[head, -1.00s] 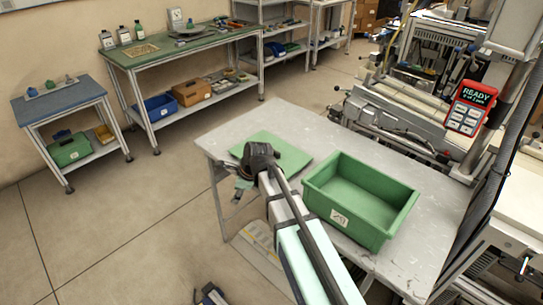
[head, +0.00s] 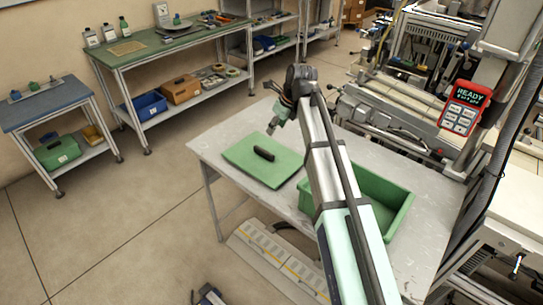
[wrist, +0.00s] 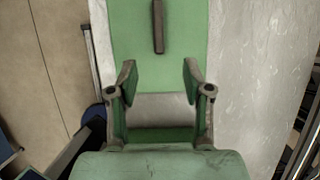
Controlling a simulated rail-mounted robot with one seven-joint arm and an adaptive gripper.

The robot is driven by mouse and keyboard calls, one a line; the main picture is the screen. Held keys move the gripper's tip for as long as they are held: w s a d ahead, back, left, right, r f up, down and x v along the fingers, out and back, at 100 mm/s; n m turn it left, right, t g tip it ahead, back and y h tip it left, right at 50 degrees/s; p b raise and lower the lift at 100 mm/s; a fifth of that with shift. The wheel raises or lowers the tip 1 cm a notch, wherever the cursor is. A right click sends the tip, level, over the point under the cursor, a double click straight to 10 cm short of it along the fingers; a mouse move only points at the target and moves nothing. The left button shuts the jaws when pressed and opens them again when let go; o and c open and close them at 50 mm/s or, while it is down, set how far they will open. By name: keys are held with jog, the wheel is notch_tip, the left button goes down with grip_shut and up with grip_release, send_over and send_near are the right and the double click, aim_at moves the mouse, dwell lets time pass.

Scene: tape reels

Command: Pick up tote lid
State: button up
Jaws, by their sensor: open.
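The tote lid (head: 255,168) is a flat green panel with a dark bar handle (head: 264,154) on top. It lies on the left part of the grey table. In the wrist view the lid (wrist: 185,35) fills the top middle, and its handle (wrist: 158,25) points lengthwise between and beyond my fingers. My gripper (head: 277,122) is above the table at the lid's far edge, apart from the handle. In the wrist view my gripper (wrist: 159,82) is open with nothing between its fingers. The green tote (head: 388,190) stands open to the right, partly hidden by my arm.
The grey table (head: 222,142) has bare surface around the lid. A red handheld device reading READY (head: 464,108) is at the right, near machinery. A green-topped workbench (head: 150,50) and a small blue-topped table (head: 42,103) stand at the back left.

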jog(key=p, duration=0.2)
send_over(264, 151)
jog(key=d, duration=0.2)
jog(key=f, duration=0.6)
jog(key=s+f, duration=0.1)
jog(key=f, duration=0.2)
jog(key=shift+a, duration=0.15)
jog(key=shift+p+x, duration=1)
jog(key=shift+x, duration=2.05)
jog(key=shift+s, duration=0.1)
grip_shut()
